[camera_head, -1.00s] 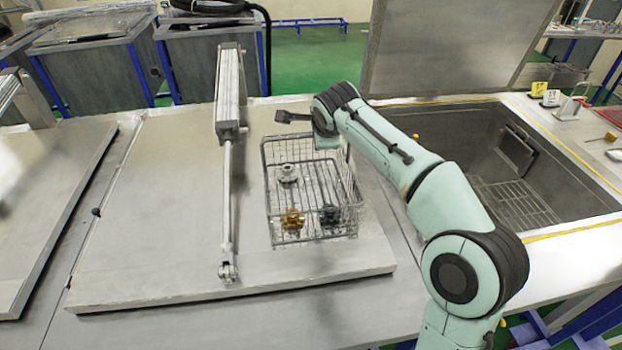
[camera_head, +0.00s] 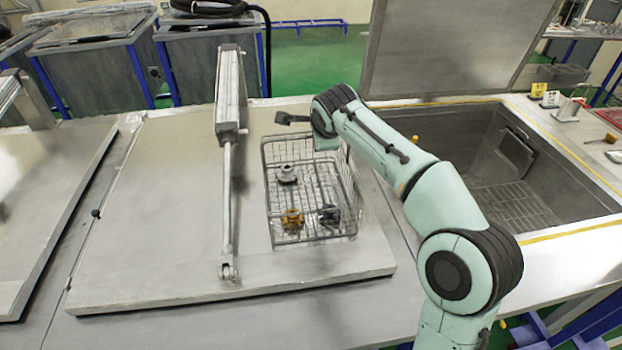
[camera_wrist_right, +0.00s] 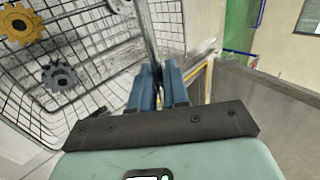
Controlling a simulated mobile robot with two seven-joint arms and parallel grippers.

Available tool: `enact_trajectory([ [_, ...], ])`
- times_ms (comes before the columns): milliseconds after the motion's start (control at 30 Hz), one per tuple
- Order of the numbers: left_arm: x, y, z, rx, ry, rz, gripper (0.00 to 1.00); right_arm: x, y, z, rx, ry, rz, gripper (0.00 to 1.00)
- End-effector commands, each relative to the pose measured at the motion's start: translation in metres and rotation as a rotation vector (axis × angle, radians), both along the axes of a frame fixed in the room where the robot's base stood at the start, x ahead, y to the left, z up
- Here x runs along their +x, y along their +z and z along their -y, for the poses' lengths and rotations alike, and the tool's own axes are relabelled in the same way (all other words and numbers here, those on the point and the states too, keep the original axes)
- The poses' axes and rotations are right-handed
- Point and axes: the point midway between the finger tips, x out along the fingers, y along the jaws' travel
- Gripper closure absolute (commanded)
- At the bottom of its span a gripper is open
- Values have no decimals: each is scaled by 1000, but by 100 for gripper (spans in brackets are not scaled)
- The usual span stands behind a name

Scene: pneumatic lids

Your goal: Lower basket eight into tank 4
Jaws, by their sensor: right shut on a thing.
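A wire basket (camera_head: 268,200) stands on a closed grey tank lid (camera_head: 150,260), left of an open tank (camera_head: 470,160). It holds a gold gear (camera_head: 292,219), a dark gear (camera_head: 328,214) and a light grey part (camera_head: 287,174). In the right wrist view the basket (camera_wrist_right: 60,85) fills the left side. My right gripper (camera_wrist_right: 160,70) is shut on a thin upright metal part of the basket, at its right side. In the head view my right arm hides the fingers and part of the basket's right side. My left gripper is in neither view. I cannot read a number on the basket.
A raised lid (camera_head: 450,50) stands behind the open tank, which has a wire rack on its floor. A pneumatic cylinder (camera_head: 229,100) runs along the closed lid, left of the basket. Yellow and white tags (camera_head: 540,90) stand at the far right.

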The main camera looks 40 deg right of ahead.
Motion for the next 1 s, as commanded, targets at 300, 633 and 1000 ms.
enact_trajectory([
  [300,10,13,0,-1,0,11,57,1,24,0,-2,1,16,100],
  [633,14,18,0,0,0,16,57,1,32,0,-2,0,15,100],
  [1000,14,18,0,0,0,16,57,1,31,0,-1,0,14,100],
])
